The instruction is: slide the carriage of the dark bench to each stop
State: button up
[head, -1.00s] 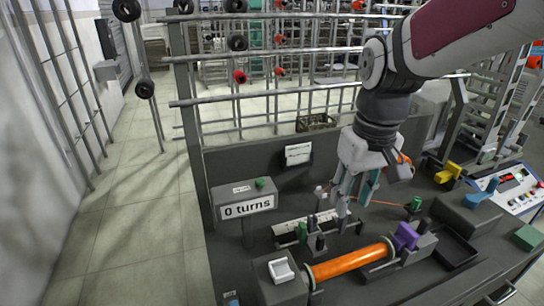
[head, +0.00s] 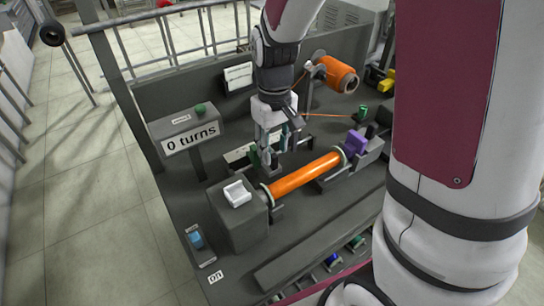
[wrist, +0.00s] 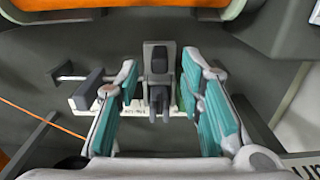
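The carriage (wrist: 159,68), a small dark grey block with an upright post, stands on the dark bench (head: 210,80). In the wrist view it sits between the two teal-padded fingers of my gripper (wrist: 161,75). The fingers are spread, with a visible gap on each side of the carriage. A pale scale strip with markings (wrist: 104,104) runs beside it, with a dark block (wrist: 87,89) at the left. In the head view my gripper (head: 271,160) points down behind the orange bobbin (head: 305,175) and mostly hides the carriage.
A sign reading "0 turns" (head: 191,138) stands at the left. An orange thread spool (head: 336,74) is behind, its thread running near my gripper. A purple block (head: 355,143) is at the bobbin's right end, a white rocker (head: 237,194) at its left.

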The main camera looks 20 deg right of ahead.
aim_at(274, 155)
jog(key=shift+f, duration=2.1)
grip_shut()
